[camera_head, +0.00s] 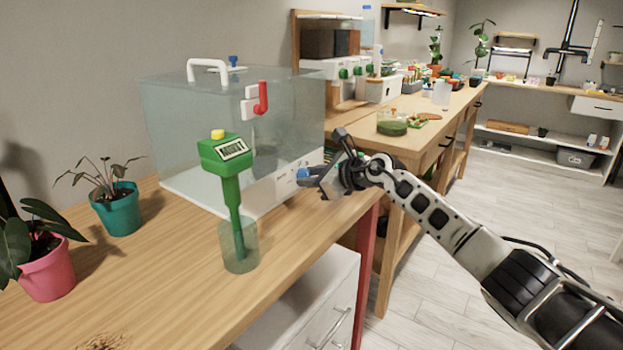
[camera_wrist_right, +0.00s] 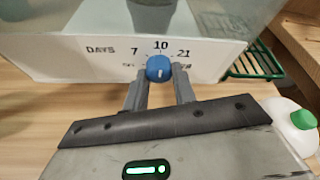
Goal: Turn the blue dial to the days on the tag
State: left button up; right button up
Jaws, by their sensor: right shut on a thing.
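The blue dial (camera_wrist_right: 158,68) is on the white front panel (camera_wrist_right: 100,52) of a clear box. The panel reads "DAYS" with 7, 10 and 21 around the dial; another mark at lower left is too blurred to read. A pale line shows on the dial's face below the 10; which end points is unclear. My right gripper (camera_wrist_right: 160,88) is shut on the dial, one finger at each side. In the head view the dial (camera_head: 303,173) shows beside my right gripper (camera_head: 312,179). I cannot make out a tag with days. My left gripper is not in view.
A green meter (camera_head: 225,160) stands in a clear cup (camera_head: 238,250) before the clear box (camera_head: 285,110), which has a white handle and a red lever. Potted plants in teal (camera_head: 118,212) and pink (camera_head: 48,275) pots stand at left. The wooden table's front is clear.

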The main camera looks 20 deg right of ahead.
jog(key=shift+d+f+m+g+y+b, duration=0.1)
jog(key=shift+m+g+y+b, duration=0.35)
jog(key=shift+m, duration=0.55)
jog(key=shift+m+g+y+b, duration=0.45)
jog(key=shift+m+b, duration=0.1)
jog(key=shift+m, duration=0.45)
jog(key=shift+w+f+m+y+b, duration=0.1)
jog(key=shift+m+y+b, duration=0.2)
jog(key=shift+m+b, duration=0.15)
jog(key=shift+m+g+y+b, duration=0.3)
jog(key=shift+m+y+b, duration=0.15)
jog(key=shift+m, duration=0.2)
jog(key=shift+m+b, duration=0.3)
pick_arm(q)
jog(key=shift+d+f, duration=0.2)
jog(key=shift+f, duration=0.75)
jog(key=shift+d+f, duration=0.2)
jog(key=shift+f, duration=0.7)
pick_arm(e)
jog(key=shift+y, duration=0.25)
